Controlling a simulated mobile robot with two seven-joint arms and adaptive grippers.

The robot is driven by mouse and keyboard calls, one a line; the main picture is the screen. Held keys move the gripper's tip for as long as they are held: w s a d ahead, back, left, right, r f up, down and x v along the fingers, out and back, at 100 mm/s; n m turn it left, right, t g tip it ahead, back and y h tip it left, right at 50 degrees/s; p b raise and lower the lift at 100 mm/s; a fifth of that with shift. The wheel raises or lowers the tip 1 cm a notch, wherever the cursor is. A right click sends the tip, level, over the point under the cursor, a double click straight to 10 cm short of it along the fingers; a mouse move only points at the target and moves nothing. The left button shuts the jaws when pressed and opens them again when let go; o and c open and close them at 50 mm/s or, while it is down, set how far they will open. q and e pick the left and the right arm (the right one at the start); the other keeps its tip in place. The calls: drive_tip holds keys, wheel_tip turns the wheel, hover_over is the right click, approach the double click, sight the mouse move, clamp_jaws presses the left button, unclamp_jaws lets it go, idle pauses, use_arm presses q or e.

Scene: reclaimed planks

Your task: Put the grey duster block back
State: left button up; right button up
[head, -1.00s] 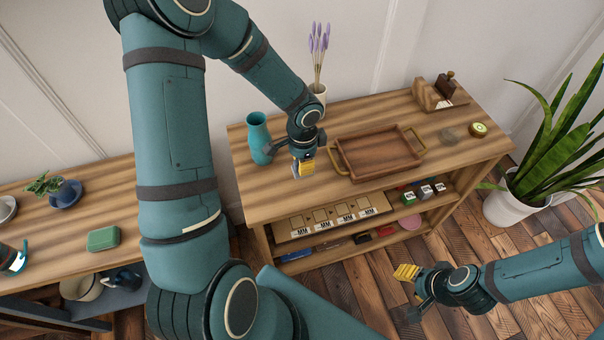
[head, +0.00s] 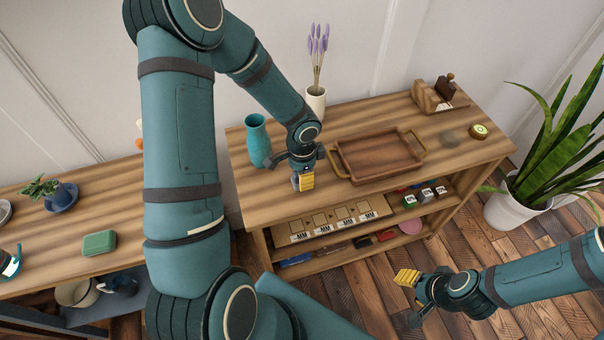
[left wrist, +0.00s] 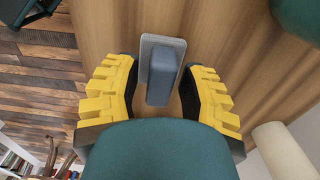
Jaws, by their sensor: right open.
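The grey duster block (left wrist: 161,78) lies on the wooden shelf top in the left wrist view, a blue-grey grip on a paler flat plate. My left gripper (left wrist: 163,97) is open, with one yellow finger on each side of the block and narrow gaps showing. In the head view my left gripper (head: 304,181) is low over the front of the shelf top, largely hiding the block. My right gripper (head: 408,290) is open and empty above the floor, in front of the shelf unit.
A brown tray with brass handles (head: 380,157) is right of my left gripper. A teal vase (head: 257,141) and a cream vase with lavender (head: 316,103) stand nearby. Below, the shelf holds a labelled board (head: 334,221) and small boxes (head: 426,194). A potted plant (head: 517,211) stands right.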

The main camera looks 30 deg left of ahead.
use_arm(q)
drive_tip(key=shift+r, duration=0.25)
wheel_tip(320, 180, up, 10)
drive_tip(key=p, duration=0.3)
drive_tip(key=shift+r, duration=0.2)
drive_tip(key=s+d+f+n+h, duration=0.2)
drive_tip(key=s+d+f+n, duration=0.3)
drive_tip(key=d, duration=0.3)
drive_tip(key=s+d+f+n+t+h, duration=0.1)
drive_tip(key=s+d+f+n, duration=0.3)
drive_tip(key=d+f, duration=0.4)
drive_tip(key=shift+s+d+f+n+t+h+p, duration=0.35)
drive_tip(key=shift+s+d, duration=0.2)
drive_tip(key=shift+d, duration=0.2)
drive_tip(key=shift+r, duration=0.1)
